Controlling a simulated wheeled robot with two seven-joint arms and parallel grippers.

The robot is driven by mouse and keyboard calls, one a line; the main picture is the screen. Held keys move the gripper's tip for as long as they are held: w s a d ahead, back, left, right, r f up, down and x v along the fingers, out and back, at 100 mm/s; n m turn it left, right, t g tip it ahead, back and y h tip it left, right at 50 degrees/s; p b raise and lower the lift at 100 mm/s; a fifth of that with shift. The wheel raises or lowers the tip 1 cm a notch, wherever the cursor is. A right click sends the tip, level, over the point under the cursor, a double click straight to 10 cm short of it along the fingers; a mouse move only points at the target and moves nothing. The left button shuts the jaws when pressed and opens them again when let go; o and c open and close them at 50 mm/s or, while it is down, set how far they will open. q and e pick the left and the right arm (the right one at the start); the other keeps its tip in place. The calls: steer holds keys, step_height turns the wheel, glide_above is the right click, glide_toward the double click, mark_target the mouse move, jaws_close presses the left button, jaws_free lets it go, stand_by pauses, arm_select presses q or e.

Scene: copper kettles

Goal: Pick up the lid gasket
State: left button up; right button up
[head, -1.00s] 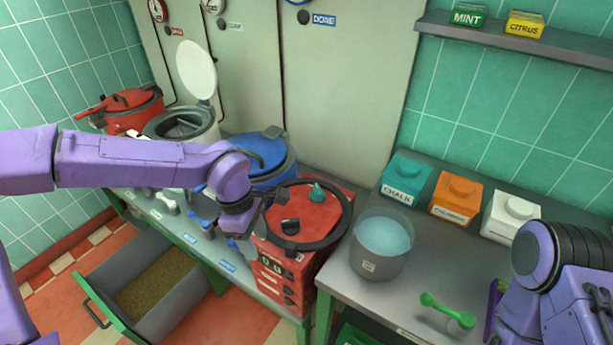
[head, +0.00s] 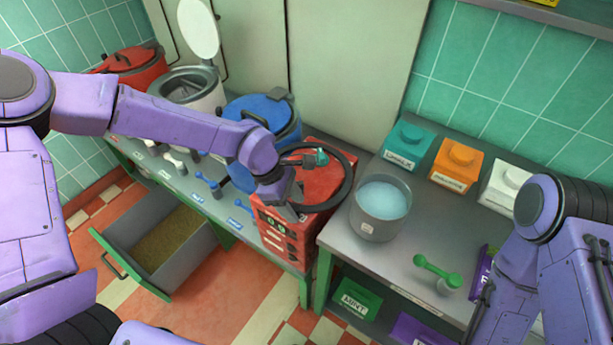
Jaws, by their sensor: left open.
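The lid gasket, a dark ring (head: 350,178), lies flat on top of a red box (head: 322,188) in the middle of the head view. A small teal piece (head: 321,156) shows by the ring's far side. My left gripper (head: 299,206) is open at the ring's near left side, over the box's front edge. It hides part of the ring, and I cannot tell whether the fingers touch it. My right arm is at the right edge; its gripper is out of frame.
Teal (head: 408,146), orange (head: 457,165) and white blocks line the back right. A green scoop (head: 438,270) lies in front. An open drawer (head: 160,245) is below left.

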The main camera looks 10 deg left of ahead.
arm_select(q)
jaws_close()
